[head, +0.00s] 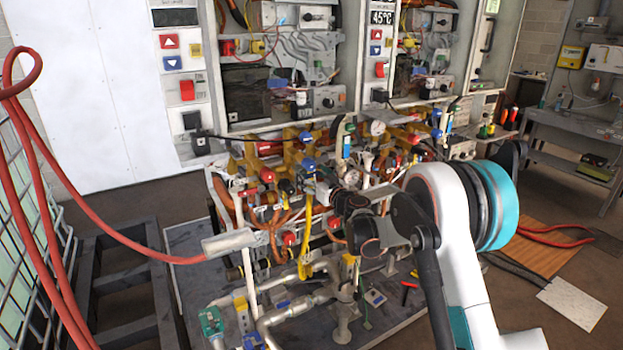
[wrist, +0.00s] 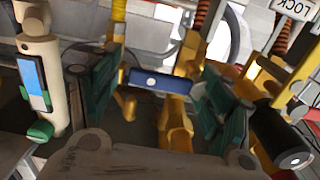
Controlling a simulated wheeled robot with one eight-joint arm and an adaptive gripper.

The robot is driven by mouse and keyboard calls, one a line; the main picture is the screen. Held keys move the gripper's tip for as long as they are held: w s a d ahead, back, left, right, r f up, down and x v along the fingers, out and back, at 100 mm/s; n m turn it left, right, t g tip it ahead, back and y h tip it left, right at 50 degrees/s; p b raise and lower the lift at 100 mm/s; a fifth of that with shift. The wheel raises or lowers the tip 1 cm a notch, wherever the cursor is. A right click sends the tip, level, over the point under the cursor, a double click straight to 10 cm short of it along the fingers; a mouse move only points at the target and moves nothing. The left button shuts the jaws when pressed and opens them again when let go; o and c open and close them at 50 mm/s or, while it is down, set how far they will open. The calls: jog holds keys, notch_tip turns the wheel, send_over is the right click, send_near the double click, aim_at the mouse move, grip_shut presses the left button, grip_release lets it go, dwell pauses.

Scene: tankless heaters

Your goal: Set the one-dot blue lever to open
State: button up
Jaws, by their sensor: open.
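The blue lever with one white dot (wrist: 165,81) lies nearly level across the middle of the wrist view, on yellow pipework. My gripper (wrist: 160,88) is open, with one green-padded finger to the left of the lever and one to the right. The lever shows between the fingers, and I cannot tell whether either finger touches it. In the head view my gripper (head: 338,203) is at the front of the valve rack, small and partly hidden by my arm. Several blue parts show there, and I cannot tell which is the one-dot lever.
A black cylinder with a white dot (wrist: 282,142) is close at lower right in the wrist view. A pale pipe with a blue label (wrist: 38,85) stands at left. Yellow and orange pipes crowd the rack. A red hose (head: 110,235) hangs at left in the head view.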

jog(key=shift+w+a, duration=0.15)
jog(key=shift+w, duration=0.05)
jog(key=c, duration=1.5)
